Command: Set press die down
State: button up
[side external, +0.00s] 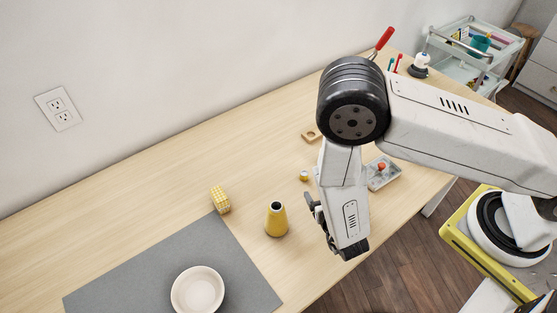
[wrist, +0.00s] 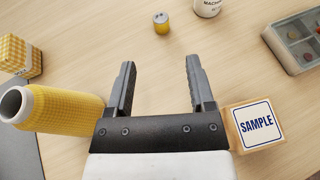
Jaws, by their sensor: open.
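No object is clearly marked as the press die. A small yellow cylinder with a metallic top (wrist: 161,22) stands on the table beyond my fingers in the wrist view, and may be it; a small yellow piece (side external: 304,176) also shows left of my arm in the side view. My gripper (wrist: 160,90) is open, with nothing between its two dark fingers but bare wood beyond. In the side view my gripper (side external: 338,247) points down near the table's front edge, right of the yellow cone (side external: 276,220).
A wooden block marked SAMPLE (wrist: 257,126) is close right of my gripper. A white bottle (wrist: 208,7) and a compartment tray (wrist: 296,40) stand beyond. A yellow checked block (side external: 220,199), grey mat (side external: 130,285) and pale bowl (side external: 198,290) are at left.

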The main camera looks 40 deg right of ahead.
jog(key=shift+s+r, duration=0.1)
jog(key=shift+s, duration=0.1)
dwell(0.6)
jog(key=s+d+r+m+g+h, duration=0.2)
jog(key=s+d+r+m+g, duration=0.1)
jog(key=d+r+m+g, duration=0.4)
jog(key=s+d+r+m+g+h, duration=0.25)
jog(key=d+m+g, duration=0.25)
jog(key=m, duration=0.4)
notch_tip(320, 180, up, 10)
jog(key=w+a+m+t+y, duration=0.1)
jog(key=m+t+y, duration=0.1)
jog(key=m+y, duration=0.7)
jog(key=m, duration=0.6)
jog(key=shift+w, duration=0.15)
